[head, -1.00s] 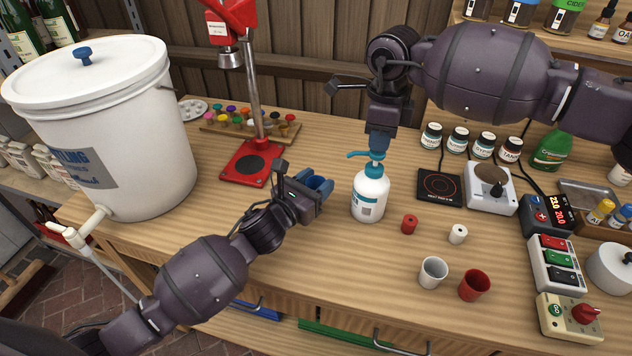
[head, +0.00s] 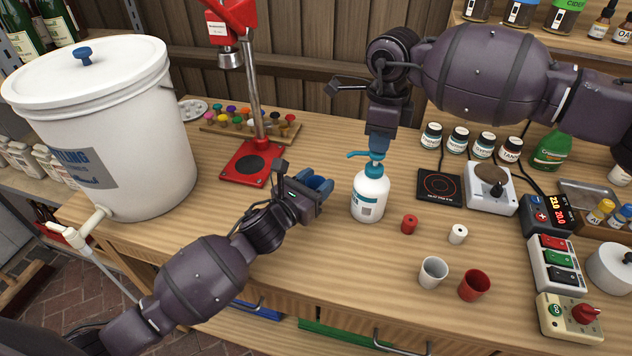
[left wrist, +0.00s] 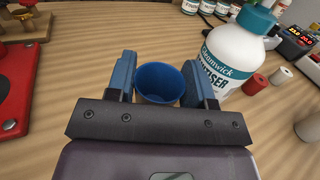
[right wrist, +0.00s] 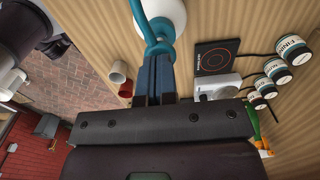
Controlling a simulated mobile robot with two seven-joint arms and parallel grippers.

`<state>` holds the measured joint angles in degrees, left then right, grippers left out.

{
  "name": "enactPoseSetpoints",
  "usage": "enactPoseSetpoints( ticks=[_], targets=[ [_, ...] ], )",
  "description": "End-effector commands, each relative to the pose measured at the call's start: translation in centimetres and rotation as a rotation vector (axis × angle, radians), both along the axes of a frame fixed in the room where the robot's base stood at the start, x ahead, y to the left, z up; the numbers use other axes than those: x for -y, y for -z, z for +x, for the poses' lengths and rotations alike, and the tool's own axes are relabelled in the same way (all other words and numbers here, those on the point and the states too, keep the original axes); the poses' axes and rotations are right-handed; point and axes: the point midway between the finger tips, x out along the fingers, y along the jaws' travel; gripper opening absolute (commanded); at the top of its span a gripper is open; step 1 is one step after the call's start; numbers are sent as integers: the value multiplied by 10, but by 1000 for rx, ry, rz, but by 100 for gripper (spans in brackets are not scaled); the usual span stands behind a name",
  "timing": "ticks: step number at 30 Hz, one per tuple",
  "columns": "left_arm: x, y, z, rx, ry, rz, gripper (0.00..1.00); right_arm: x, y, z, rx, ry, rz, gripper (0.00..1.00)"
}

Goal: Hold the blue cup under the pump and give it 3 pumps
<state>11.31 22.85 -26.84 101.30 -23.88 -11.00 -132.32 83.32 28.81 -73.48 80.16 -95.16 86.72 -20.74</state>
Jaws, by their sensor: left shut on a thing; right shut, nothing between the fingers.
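The white pump bottle (head: 369,197) stands upright on the bench, its blue nozzle (head: 360,154) pointing left. My left gripper (head: 322,190) is shut on the blue cup (left wrist: 160,82), which sits between its fingers in the left wrist view. It is to the left of the bottle, near the nozzle side; the head view shows little of the cup. My right gripper (head: 378,150) is shut and empty, pointing down with its fingertips at the pump head. In the right wrist view the shut fingers (right wrist: 156,75) are right by the blue pump head (right wrist: 158,45).
A white cup (head: 433,272) and a red cup (head: 474,285) stand front right of the bottle, with red and white stoppers (head: 409,224) nearer it. A hot plate (head: 439,186) is to the right. A red press (head: 246,163) and large white bucket (head: 110,140) stand left.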

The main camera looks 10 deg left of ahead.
Motion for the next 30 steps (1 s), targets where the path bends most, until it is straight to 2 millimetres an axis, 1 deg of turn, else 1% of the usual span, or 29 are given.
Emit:
enactPoseSetpoints(
  ticks=[27, 30],
  targets=[
    [0, 0, 0, 0, 0, 0, 22, 0, 25, -1, -4, 0, -2, 0],
    [0, 0, 0, 0, 0, 0, 22, 0, 25, -1, -4, -1, -2, 0]
  ],
)
